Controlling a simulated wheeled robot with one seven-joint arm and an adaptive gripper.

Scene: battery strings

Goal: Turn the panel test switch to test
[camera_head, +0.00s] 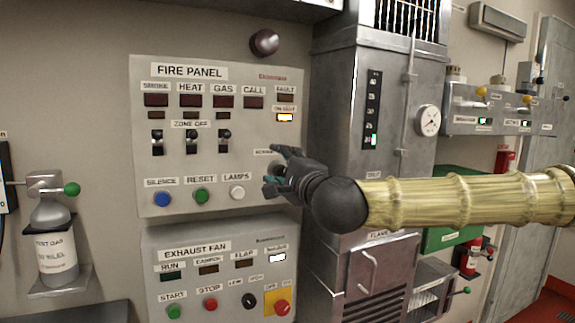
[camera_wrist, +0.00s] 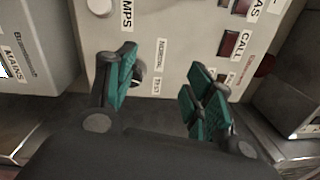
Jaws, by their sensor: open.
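The grey fire panel (camera_head: 215,130) is on the wall, left of centre in the head view. My gripper (camera_head: 271,171) is at the panel's lower right, with its fingers pointing at the panel face and covering the test switch. In the wrist view my gripper (camera_wrist: 163,84) is open, with green pads apart and nothing held between them. The test switch (camera_wrist: 140,73) is a small dark round knob, partly hidden behind the left finger. Its NORMAL and TEST labels lie just to its right, between the fingers. I cannot tell which way the knob points.
Silence, reset and lamps buttons (camera_head: 200,195) sit along the panel's bottom, left of my gripper. The exhaust fan panel (camera_head: 222,270) is below. A metal cabinet (camera_head: 395,145) with a gauge stands close on the right. A gas bottle (camera_head: 53,240) hangs at left.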

